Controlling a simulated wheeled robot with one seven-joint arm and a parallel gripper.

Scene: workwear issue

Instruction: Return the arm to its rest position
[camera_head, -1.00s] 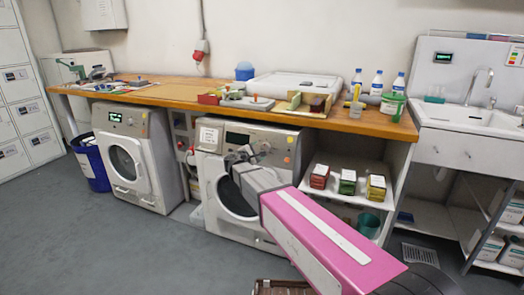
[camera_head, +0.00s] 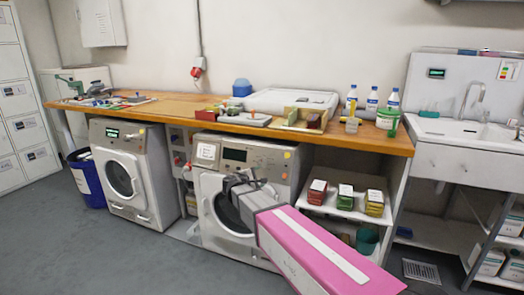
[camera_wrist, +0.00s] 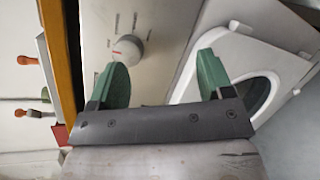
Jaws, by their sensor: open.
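My gripper (camera_head: 238,182) is in front of the right-hand washing machine (camera_head: 208,180), at the end of my pink and grey arm. In the wrist view my gripper (camera_wrist: 158,80) shows two green fingers standing well apart with nothing between them. Behind the fingers are the machine's panel with a round knob (camera_wrist: 127,48) and its white door ring with dark glass (camera_wrist: 258,95). I cannot tell the exact gap between the fingertips and the machine front.
A wooden worktop (camera_head: 170,110) runs above the machines, with bottles (camera_head: 372,102) and trays on it. A shelf with several small boxes (camera_head: 345,197) is right of the machine. A sink (camera_head: 470,130) is at right, a blue bin (camera_head: 88,180) at left. The grey floor (camera_head: 80,250) at front left is clear.

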